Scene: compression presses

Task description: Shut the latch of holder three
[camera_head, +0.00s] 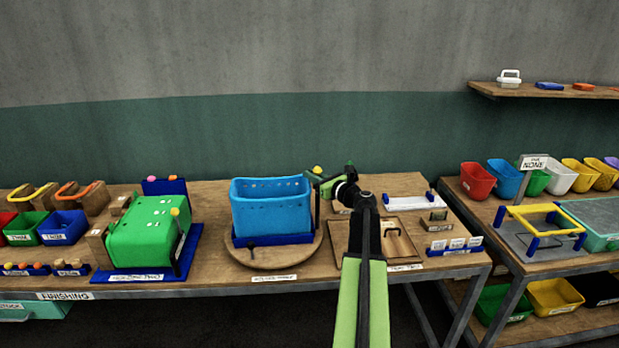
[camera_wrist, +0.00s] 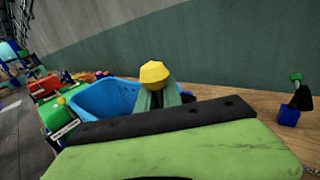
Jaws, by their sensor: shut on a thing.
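A blue basket (camera_head: 271,205) sits in a dark blue holder (camera_head: 278,239) on a round wooden turntable (camera_head: 274,259). At its right side a dark upright lever (camera_head: 317,208) is topped by a yellow knob (camera_head: 318,169). My gripper (camera_head: 319,178) is at this knob, and the wrist view shows the yellow knob (camera_wrist: 154,72) standing above the fingers (camera_wrist: 160,98). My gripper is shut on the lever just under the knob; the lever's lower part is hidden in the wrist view. I cannot read which holder is number three.
A green press (camera_head: 148,232) on a blue base, with its own yellow-knobbed lever, stands left. A wooden board (camera_head: 395,240) and a white-topped blue tray (camera_head: 408,200) are right. Bins (camera_head: 62,226) crowd the table's left end. A wall shelf (camera_head: 540,93) is upper right.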

